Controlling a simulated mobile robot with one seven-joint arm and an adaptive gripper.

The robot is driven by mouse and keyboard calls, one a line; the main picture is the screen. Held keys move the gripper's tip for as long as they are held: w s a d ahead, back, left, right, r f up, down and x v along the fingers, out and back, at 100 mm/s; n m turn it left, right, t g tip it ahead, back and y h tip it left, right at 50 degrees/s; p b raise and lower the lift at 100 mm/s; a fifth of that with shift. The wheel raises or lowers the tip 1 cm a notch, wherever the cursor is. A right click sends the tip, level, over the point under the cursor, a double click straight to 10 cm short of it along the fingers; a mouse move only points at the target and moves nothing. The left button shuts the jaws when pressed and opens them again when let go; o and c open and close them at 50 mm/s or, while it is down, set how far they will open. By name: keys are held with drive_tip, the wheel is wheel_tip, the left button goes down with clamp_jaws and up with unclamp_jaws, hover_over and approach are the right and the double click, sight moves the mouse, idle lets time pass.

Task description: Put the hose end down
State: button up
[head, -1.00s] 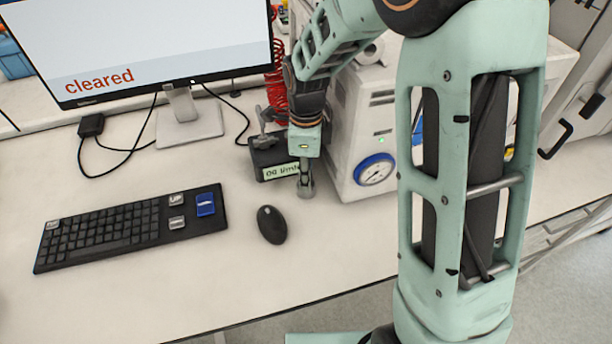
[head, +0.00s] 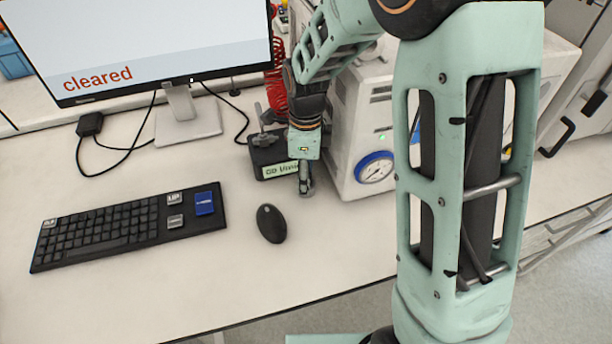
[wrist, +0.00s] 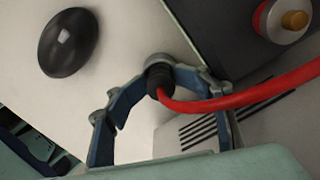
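The hose end (wrist: 158,75) is a black fitting on a red hose (wrist: 250,98). In the wrist view it sits between the fingertips of my gripper (wrist: 160,68), which look closed around it. In the head view my gripper (head: 306,190) points down with its tips at or just above the white bench, between a small black box and the reactor unit. The hose end itself cannot be made out there. A coiled red hose (head: 276,88) shows behind my wrist. Whether the hose end touches the bench cannot be told.
The black box with a green label (head: 270,160) is close left of my gripper; the white unit with a blue-rimmed gauge (head: 374,167) is close right. A mouse (head: 271,223), keyboard (head: 115,232) and monitor (head: 140,45) are left. The front bench (head: 300,255) is clear.

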drive_tip(key=shift+s, duration=0.15)
drive_tip(key=shift+r+p, duration=0.5)
drive_tip(key=shift+p, duration=0.05)
wheel_tip(320, 180, up, 12)
drive_tip(key=shift+w+r, duration=0.2)
